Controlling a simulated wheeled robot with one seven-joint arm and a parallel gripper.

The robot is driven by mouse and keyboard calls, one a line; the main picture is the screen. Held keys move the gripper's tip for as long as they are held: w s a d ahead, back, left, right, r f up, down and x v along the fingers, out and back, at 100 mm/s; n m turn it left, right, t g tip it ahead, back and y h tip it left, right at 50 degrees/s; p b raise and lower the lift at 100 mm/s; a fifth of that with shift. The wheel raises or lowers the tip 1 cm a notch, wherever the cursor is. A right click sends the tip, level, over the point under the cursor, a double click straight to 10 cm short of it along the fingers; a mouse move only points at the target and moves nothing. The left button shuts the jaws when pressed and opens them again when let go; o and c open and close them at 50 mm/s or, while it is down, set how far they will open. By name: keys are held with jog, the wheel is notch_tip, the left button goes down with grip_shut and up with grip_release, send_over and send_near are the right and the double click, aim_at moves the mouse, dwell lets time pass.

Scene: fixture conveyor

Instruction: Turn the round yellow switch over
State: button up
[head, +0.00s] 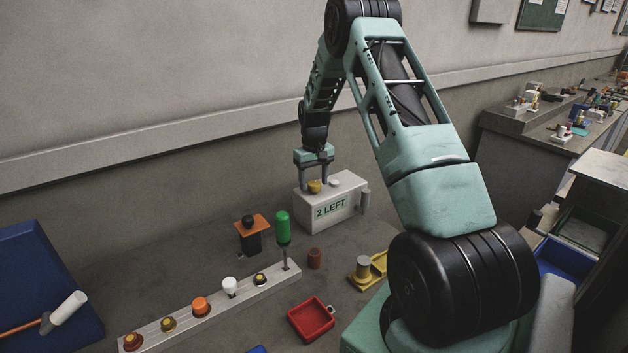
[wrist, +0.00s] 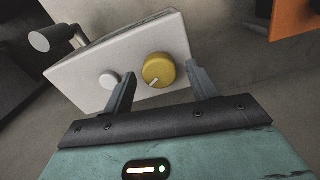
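The round yellow switch (wrist: 158,70) is a knob with a pale pointer line, on top of a white box (head: 346,204) marked "2 LEFT". In the head view the yellow switch (head: 314,186) sits near the box's left end. My gripper (head: 314,181) is over that end, pointing down. In the wrist view my gripper (wrist: 160,80) is open, its two fingers apart. The yellow switch shows between them, nearer the right finger. I cannot tell whether a finger touches it. A small white button (wrist: 108,80) is beside the switch, near the left finger.
A grey side handle (head: 365,199) is on the box's right end. An orange-topped black post (head: 252,228), a rail of knobs (head: 215,309) with a green-handled lever (head: 283,229), and a red tray (head: 311,319) stand nearby. A blue panel with a mallet (head: 68,308) is at left.

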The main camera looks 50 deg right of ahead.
aim_at(314, 183)
jog(key=shift+r, duration=0.1)
notch_tip(314, 183, up, 17)
jog(key=b, duration=0.3)
dwell(0.8)
jog(key=s+a+f+n+y, duration=0.1)
jog(key=s+a+n, duration=0.15)
jog(key=a, duration=1.45)
jog(key=s+a+n, duration=0.2)
jog(key=a+n, duration=0.1)
jog(key=a, duration=1.5)
jog(key=s+a+f+n, duration=0.3)
jog(key=s+a+n, duration=0.1)
jog(key=s+a, duration=0.85)
jog(key=s+a+f+n, duration=0.1)
jog(key=s+f+n, duration=0.1)
jog(key=s, duration=1.1)
jog(key=shift+s+a+f, duration=0.2)
jog(key=shift+s+f, duration=0.05)
jog(key=shift+f, duration=0.2)
